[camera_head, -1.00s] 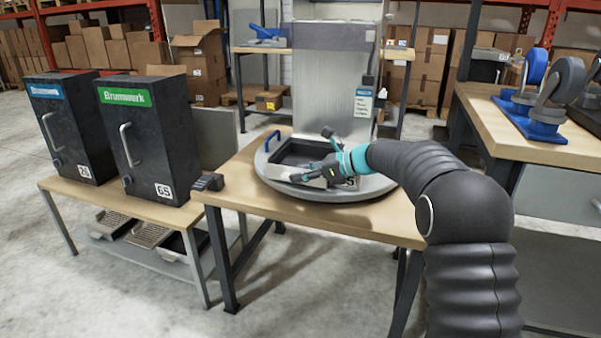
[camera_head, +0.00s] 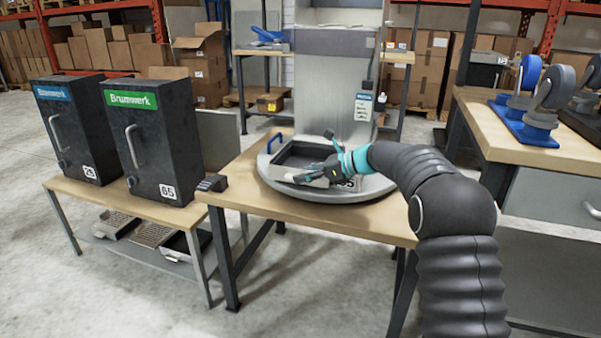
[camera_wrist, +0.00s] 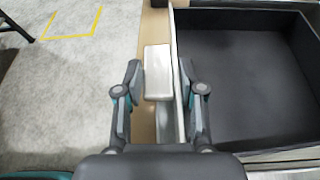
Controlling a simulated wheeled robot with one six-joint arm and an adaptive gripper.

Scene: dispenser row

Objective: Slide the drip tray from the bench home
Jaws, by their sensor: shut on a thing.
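The drip tray (camera_head: 296,178) is a shallow grey tray with a dark inside and a label on its front that seems to read 65. It lies on a round grey turntable (camera_head: 335,196) at the foot of a tall metal dispenser (camera_head: 330,95). My gripper (camera_head: 322,174) is at the tray's front. In the wrist view, the fingers (camera_wrist: 162,85) are around the tray's front wall and its pale handle block (camera_wrist: 158,72). The tray's dark inside (camera_wrist: 245,80) spreads to the right. Finger contact on the wall side is partly hidden.
A blue handle (camera_head: 273,141) stands on the turntable's left rim. Two black cabinets, one green-labelled Brumwerk (camera_head: 155,140), stand on a bench to the left, with several trays (camera_head: 152,235) on its lower shelf. Blue-based casters (camera_head: 525,120) sit on the right bench.

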